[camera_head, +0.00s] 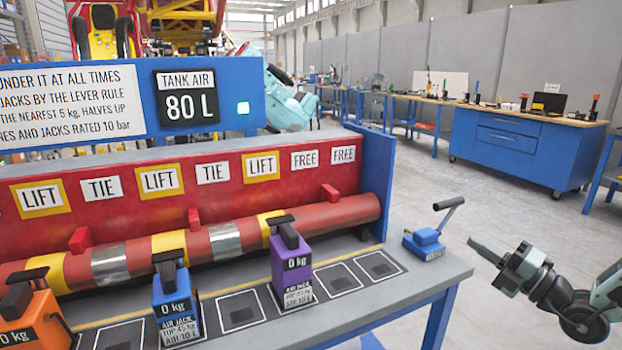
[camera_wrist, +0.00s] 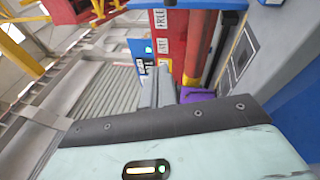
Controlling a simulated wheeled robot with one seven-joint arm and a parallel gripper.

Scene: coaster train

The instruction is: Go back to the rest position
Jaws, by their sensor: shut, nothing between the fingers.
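My gripper (camera_head: 486,251) shows at the right of the head view, off the right end of the bench and in the air over the floor. Its fingers are together and empty, pointing left towards the bench. In the wrist view the fingers (camera_wrist: 158,88) show as a grey pair near the middle. The gripper touches nothing. My wrist and part of my arm reach in from the right edge of the head view.
The bench (camera_head: 408,284) carries a red pipe (camera_head: 345,212), an orange jack (camera_head: 32,318), a blue jack (camera_head: 172,303), a purple jack (camera_head: 290,268) and a small blue hand-lever device (camera_head: 424,243). A blue workbench (camera_head: 515,150) stands behind. Floor between is clear.

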